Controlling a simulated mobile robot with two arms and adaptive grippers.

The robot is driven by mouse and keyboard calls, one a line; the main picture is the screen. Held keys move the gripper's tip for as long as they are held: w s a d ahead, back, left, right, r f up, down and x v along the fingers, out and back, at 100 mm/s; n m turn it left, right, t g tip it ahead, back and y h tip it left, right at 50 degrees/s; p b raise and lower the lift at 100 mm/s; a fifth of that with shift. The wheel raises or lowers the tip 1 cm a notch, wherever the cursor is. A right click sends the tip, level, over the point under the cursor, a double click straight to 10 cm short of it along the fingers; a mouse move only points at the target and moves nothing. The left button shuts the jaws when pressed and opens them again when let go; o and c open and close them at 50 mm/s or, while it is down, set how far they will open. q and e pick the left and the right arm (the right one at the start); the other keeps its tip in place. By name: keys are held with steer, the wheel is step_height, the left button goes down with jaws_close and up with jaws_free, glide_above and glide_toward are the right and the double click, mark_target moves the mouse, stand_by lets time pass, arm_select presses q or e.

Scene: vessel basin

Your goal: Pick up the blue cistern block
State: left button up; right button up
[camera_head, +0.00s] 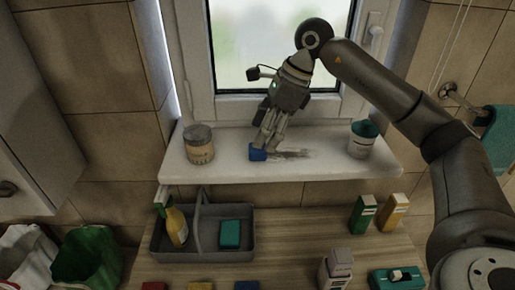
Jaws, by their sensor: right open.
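A small blue block (257,154) sits on the white windowsill (330,165), near its front edge. My right gripper (265,143) points down with its fingertips at the block, partly in front of it or just above it. The gripper is open; I cannot tell whether a finger touches the block. Another blue block (246,286) shows at the bottom edge, mostly cut off. My left gripper is not in view.
On the sill stand a labelled tin (199,144) at left and a teal-lidded jar (362,139) at right. Below, a grey caddy (205,256) holds a yellow bottle (177,226) and a teal block (230,234). Green (362,213) and orange (393,211) boxes stand right.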

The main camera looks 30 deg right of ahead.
mark_target(257, 151)
steer(key=x, duration=0.1)
steer(key=p+x, duration=0.2)
steer(key=shift+w+d+f, duration=0.2)
steer(key=shift+d+f, duration=0.05)
steer(key=shift+f, duration=0.05)
steer(key=shift+a+f, duration=0.1)
steer(key=shift+f, duration=0.4)
steer(key=shift+a, duration=0.1)
steer(key=shift+c, duration=0.8)
steer(key=c, duration=0.9)
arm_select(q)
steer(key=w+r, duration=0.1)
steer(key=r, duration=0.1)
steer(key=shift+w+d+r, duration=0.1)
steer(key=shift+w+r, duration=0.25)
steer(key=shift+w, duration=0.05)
arm_select(e)
steer(key=shift+c, duration=0.2)
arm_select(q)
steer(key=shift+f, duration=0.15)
arm_select(e)
steer(key=shift+w+r, duration=0.1)
